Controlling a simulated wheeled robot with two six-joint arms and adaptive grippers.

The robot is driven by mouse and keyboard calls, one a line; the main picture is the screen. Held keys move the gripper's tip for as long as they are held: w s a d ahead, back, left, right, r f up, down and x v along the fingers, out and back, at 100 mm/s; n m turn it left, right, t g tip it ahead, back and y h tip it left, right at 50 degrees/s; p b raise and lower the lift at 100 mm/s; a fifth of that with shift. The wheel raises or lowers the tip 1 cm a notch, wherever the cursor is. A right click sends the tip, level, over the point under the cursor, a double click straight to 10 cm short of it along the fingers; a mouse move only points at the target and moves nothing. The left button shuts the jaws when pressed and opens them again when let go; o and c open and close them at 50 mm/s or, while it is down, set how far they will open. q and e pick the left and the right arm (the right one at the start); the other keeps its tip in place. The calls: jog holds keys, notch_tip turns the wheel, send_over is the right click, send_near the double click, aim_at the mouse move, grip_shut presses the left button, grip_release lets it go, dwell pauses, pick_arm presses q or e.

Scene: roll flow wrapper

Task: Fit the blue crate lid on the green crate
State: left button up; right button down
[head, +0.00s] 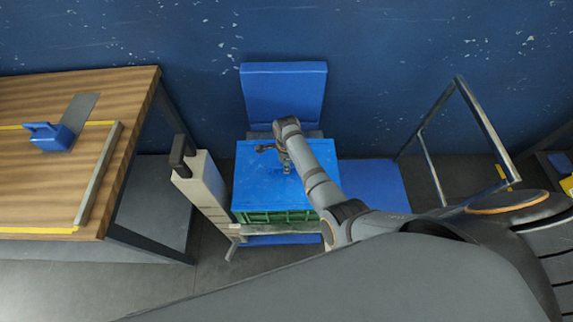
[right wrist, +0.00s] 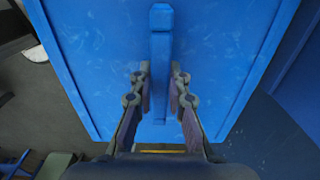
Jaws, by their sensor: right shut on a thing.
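The blue crate lid (head: 252,190) covers the top of the green crate (head: 275,217), whose slatted front side shows below the lid's near edge. I cannot tell whether the lid rests fully on the rim or sits slightly above it. My right gripper (head: 285,166) reaches down over the middle of the lid. In the right wrist view, the lid (right wrist: 100,60) fills most of the picture, and my right gripper (right wrist: 160,80) is shut on the raised bar handle (right wrist: 161,50) of the lid, a finger on each side. My left gripper is not in view.
A pale upright housing with a black handle (head: 205,185) stands close left of the crate. A wooden table (head: 60,100) with a blue handled block (head: 48,137) is further left. A blue surface (head: 375,185) lies right of the crate. A metal rail frame (head: 485,125) stands at right.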

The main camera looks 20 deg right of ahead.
jog(key=shift+f+b, duration=0.3)
jog(key=shift+f, duration=0.15)
jog(key=c, duration=1.6)
grip_release()
jog(key=shift+r, duration=0.15)
notch_tip(320, 180, up, 11)
jog(key=p, duration=1.2)
jog(key=shift+s, duration=0.1)
